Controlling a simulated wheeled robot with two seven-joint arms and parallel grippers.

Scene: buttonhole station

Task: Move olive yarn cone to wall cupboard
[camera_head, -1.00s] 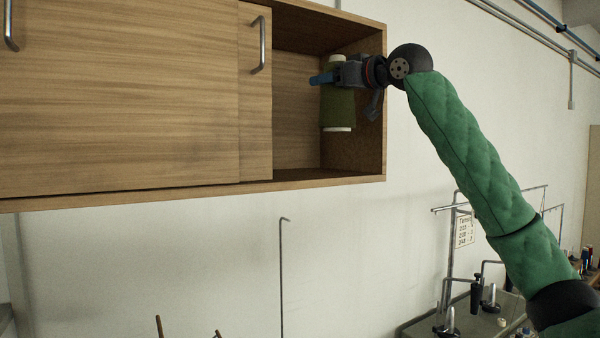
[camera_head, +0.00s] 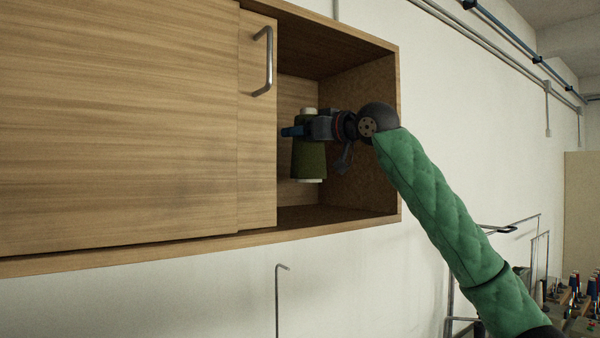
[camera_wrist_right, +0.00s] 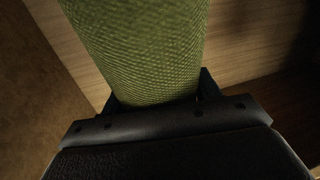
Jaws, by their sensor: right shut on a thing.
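The olive yarn cone (camera_head: 309,160) is upright in the open right section of the wooden wall cupboard (camera_head: 399,130). My right gripper (camera_head: 293,131) is shut around the cone's upper part and comes in from the right. The cone's pale base shows above the cupboard floor in the head view, with a small gap beneath it. In the right wrist view the cone (camera_wrist_right: 145,50) fills the upper middle between the fingers, with wooden panels behind it. My left gripper is not in view.
A sliding door (camera_head: 258,150) with a metal handle (camera_head: 265,62) stands close to the left of the cone. The cupboard's right side wall is beside my wrist. A hooked metal rod (camera_head: 277,300) stands below. Several spools (camera_head: 575,290) are at the lower right.

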